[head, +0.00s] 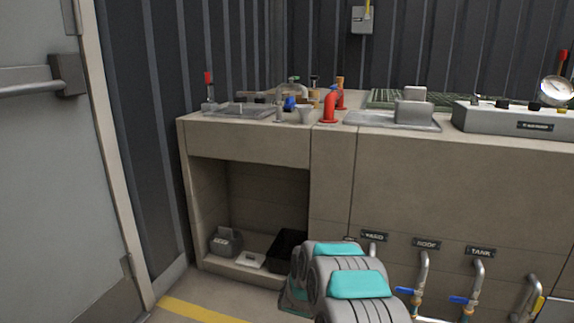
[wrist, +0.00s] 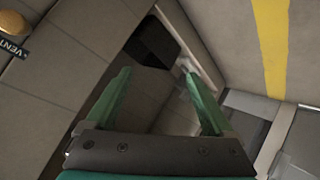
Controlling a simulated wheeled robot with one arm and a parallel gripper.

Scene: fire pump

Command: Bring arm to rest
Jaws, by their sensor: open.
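My arm (head: 345,282) shows in the head view at the bottom centre, as grey and teal rounded links in front of the counter. My gripper is not visible in the head view. In the wrist view my gripper (wrist: 158,103) has two green fingers spread wide apart with nothing between them. It faces the open recess under the counter, with floor and a dark bin (wrist: 152,42) beyond the fingers. The wrist view is tilted.
Labelled pipes with valves (head: 422,268) stick out at lower right. A grey door (head: 50,180) stands at left. Floor with a yellow stripe (head: 200,309) lies between.

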